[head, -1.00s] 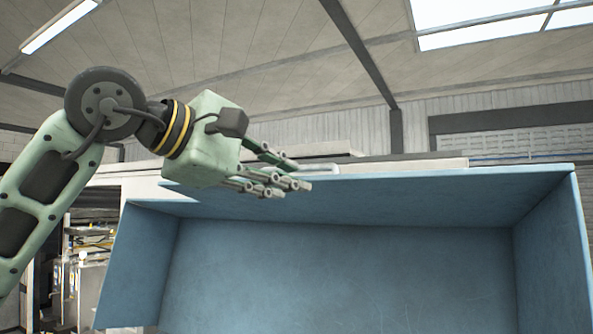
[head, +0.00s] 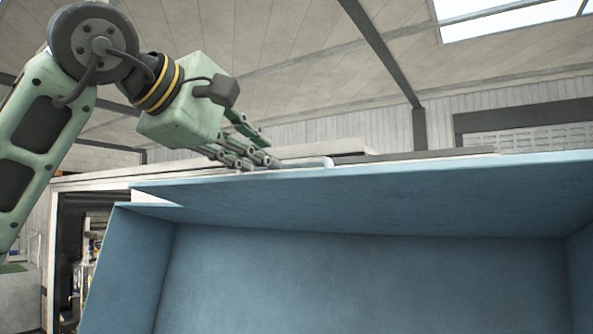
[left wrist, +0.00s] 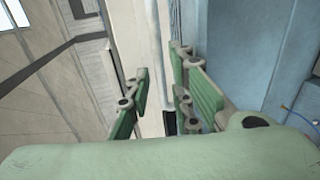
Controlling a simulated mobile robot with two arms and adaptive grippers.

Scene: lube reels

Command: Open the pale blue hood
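The pale blue hood (head: 370,200) fills the lower middle and right of the head view. I see its open inner side, with a side wall at the left. My left gripper (head: 262,150) is at the hood's upper edge, left of the middle, fingers pointing right. A pale grey bar (head: 315,163), perhaps a handle, lies along that edge by the fingertips. In the left wrist view the fingers of my left gripper (left wrist: 160,95) are apart, and the hood (left wrist: 240,45) is to their right. I cannot tell whether the fingers touch the bar or hood. My right gripper is not visible.
A pale frame (head: 90,181) runs behind the hood's upper left, with shelving below it at the left. The ceiling with a dark beam (head: 385,50) is overhead. The space above the hood's edge looks free.

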